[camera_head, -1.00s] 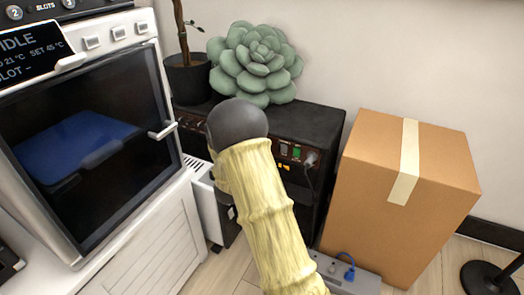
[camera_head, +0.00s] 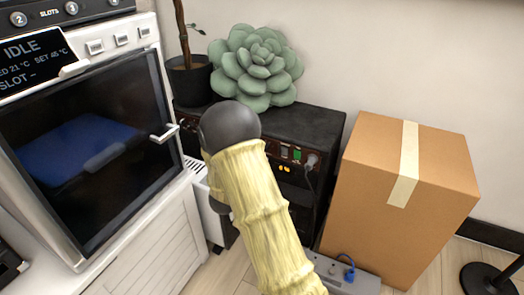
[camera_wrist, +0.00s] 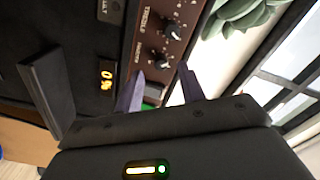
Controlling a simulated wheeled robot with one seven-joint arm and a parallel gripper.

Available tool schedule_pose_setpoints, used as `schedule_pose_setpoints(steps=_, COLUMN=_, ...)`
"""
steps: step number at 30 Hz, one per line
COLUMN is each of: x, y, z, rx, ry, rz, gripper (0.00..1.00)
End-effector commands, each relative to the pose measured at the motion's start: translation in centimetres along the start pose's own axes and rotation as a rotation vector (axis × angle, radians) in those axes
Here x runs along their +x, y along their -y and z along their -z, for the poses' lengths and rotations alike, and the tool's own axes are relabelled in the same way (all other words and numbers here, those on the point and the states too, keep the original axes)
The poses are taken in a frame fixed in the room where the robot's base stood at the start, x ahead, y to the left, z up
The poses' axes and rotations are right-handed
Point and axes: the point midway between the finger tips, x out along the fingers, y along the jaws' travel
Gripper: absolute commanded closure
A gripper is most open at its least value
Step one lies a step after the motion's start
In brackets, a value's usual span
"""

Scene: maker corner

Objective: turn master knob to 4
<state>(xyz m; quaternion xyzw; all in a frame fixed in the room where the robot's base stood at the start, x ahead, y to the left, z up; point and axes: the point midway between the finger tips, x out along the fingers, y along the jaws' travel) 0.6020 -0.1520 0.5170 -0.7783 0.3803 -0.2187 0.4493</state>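The amplifier (camera_head: 315,125) is a black box with a brown control panel, behind my arm in the head view. In the wrist view its panel (camera_wrist: 180,12) appears turned on its side. The master knob (camera_wrist: 162,60) is small and dark, beside its label; the treble knob (camera_wrist: 173,31) sits above it in the picture. My gripper (camera_wrist: 160,83) is open and empty, its two fingertips apart just below the master knob in the picture. I cannot tell any contact. Orange digits (camera_wrist: 106,78) glow on a small display, not clearly readable. In the head view my arm hides the gripper and knobs.
A green succulent (camera_head: 255,65) and a potted plant (camera_head: 190,80) stand on or behind the amplifier. A cardboard box (camera_head: 400,215) stands to its right, a white oven-like unit (camera_head: 150,225) to its left. A power strip (camera_head: 345,278) lies on the floor.

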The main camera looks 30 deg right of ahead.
Motion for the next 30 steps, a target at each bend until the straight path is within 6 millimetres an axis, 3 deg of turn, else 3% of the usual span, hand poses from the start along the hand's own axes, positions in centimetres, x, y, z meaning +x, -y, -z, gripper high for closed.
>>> schedule_pose_setpoints(steps=18, x=-12.4, y=0.2, z=0.0, rx=-0.004, ry=0.006, rz=0.000, gripper=0.61)
schedule_pose_setpoints(steps=24, x=-14.5, y=0.1, z=0.0, rx=-0.002, ry=0.004, rz=-0.001, gripper=0.61)
schedule_pose_setpoints(steps=30, x=-14.7, y=-0.1, z=-0.1, rx=0.000, ry=0.002, rz=-0.001, gripper=0.61)
